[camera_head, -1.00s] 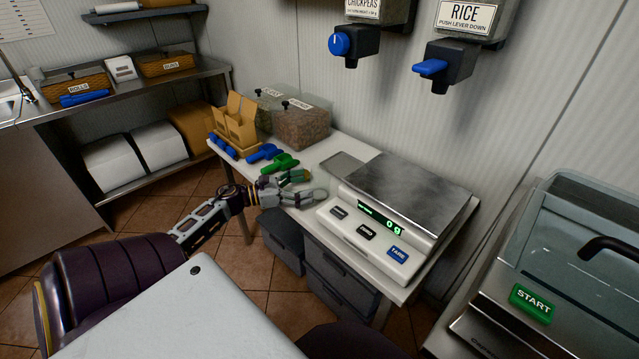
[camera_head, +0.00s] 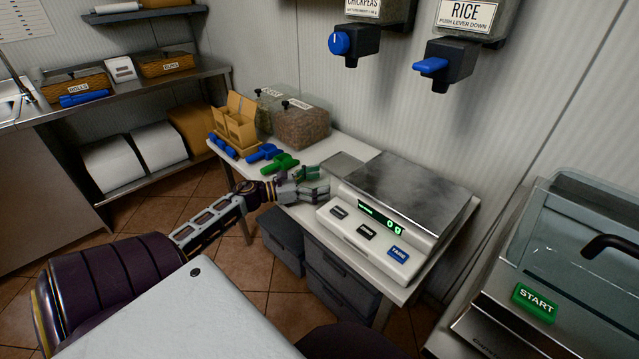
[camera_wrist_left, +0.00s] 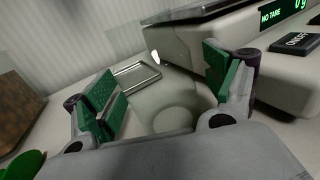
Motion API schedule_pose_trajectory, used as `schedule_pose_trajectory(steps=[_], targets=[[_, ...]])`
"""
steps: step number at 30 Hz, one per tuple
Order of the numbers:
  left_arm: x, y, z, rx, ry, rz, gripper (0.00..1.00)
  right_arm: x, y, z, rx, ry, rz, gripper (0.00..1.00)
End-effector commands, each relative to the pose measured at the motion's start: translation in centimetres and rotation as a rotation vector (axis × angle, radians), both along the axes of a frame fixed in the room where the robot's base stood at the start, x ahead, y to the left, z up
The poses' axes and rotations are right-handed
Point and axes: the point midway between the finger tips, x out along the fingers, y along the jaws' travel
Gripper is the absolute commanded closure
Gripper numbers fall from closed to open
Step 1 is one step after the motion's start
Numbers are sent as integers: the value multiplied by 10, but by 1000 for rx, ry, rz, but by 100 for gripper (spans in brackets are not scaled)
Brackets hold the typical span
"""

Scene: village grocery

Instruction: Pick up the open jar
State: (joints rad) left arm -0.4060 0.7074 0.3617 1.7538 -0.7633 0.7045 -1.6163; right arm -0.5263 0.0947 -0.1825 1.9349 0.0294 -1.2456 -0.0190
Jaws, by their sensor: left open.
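The open jar (camera_wrist_left: 172,98) seems to be the pale, see-through glass shape in the left wrist view. It stands on the white table between the green-padded fingers of my left gripper (camera_wrist_left: 163,92). The fingers are spread, with one on each side of it, and I cannot tell if either touches the glass. The palm hides its lower part in the picture. In the head view my left gripper (camera_head: 316,184) is low over the table, just left of the scale, and the jar cannot be made out there. My right gripper is not in view.
The scale (camera_head: 350,235) stands close to the right of the gripper, reading 0 g. A shallow grey tray (camera_wrist_left: 136,76) lies behind the jar. Green (camera_head: 283,163) and blue scoops (camera_head: 262,153) and clear bins (camera_head: 303,126) are to the left. Dispensers (camera_head: 450,62) hang above.

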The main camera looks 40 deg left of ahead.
Motion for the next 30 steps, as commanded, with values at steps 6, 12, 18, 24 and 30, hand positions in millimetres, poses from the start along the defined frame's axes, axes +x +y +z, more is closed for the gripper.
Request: schedule_pose_trajectory(steps=[6,12,18,24,30], targets=[[0,0,0,0,0,1,15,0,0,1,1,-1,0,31],[0,0,0,0,0,1,15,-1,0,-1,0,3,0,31],[0,0,0,0,0,1,41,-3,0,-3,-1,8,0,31],[0,0,0,0,0,1,66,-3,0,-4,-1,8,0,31],[0,0,1,0,0,1,70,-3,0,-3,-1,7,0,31]])
